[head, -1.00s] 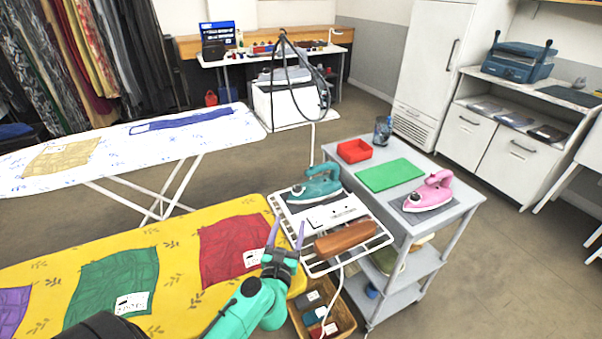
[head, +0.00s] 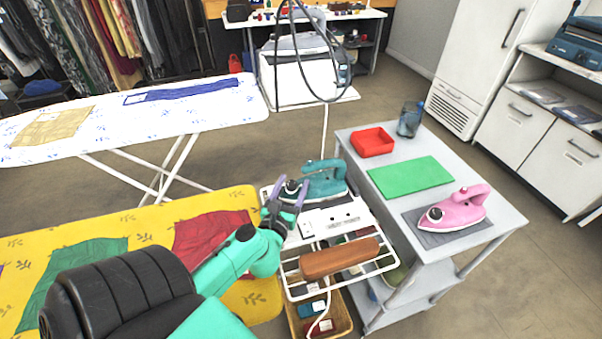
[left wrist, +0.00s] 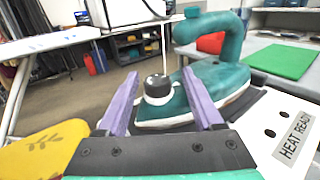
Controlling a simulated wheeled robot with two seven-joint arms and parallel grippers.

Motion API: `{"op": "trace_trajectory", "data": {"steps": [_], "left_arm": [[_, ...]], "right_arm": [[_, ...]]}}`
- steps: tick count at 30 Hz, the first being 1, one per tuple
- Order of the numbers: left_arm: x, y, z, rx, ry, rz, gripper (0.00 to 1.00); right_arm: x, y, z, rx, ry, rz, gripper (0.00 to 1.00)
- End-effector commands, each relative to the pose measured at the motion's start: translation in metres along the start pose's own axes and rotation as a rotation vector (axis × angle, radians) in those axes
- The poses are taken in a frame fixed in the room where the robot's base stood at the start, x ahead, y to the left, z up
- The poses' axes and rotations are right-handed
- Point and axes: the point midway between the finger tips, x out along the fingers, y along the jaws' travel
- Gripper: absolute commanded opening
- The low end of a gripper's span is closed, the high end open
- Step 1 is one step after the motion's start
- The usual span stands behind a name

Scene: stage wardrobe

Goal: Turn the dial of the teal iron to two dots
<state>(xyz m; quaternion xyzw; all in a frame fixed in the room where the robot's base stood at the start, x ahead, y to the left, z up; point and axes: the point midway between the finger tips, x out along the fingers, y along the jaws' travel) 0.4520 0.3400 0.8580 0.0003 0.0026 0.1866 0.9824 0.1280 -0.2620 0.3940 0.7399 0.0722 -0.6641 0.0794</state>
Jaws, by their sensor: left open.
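The teal iron (head: 326,181) stands at the back of the white wire rack beside the yellow ironing board. It also shows in the left wrist view (left wrist: 222,84). Its dial (left wrist: 158,87), a black knob on a white collar, faces my left gripper; its dot marks are too small to read. My left gripper (head: 289,185) is open, with its purple fingers on either side of the dial in the left wrist view (left wrist: 157,100). I cannot tell whether the fingers touch the dial. My right gripper is not in view.
A brown wooden block (head: 338,258) and a white "HEAT READY" plate (left wrist: 290,135) are on the rack, close to the iron.

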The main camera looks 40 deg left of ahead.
Motion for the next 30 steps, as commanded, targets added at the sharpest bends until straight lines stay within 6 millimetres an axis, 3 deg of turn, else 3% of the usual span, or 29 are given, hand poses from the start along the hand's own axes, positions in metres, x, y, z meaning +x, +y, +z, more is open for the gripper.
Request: {"op": "trace_trajectory", "data": {"steps": [5, 10, 11, 22, 30], "left_arm": [[0.0, 0.0, 0.0, 0.0, 0.0, 0.0, 0.68], [0.0, 0.0, 0.0, 0.0, 0.0, 0.0, 0.03], [0.0, 0.0, 0.0, 0.0, 0.0, 0.0, 0.0], [-0.001, 0.0, 0.0, 0.002, 0.003, -0.042, 0.0], [-0.001, 0.0, -0.001, 0.003, 0.006, -0.194, 0.0]], "right_arm": [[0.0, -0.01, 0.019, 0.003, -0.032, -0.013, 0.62], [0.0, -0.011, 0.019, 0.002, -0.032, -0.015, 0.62], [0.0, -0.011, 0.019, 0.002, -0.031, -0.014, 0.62], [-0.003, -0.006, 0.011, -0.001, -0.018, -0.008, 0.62], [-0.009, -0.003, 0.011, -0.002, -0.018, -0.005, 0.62]]}}
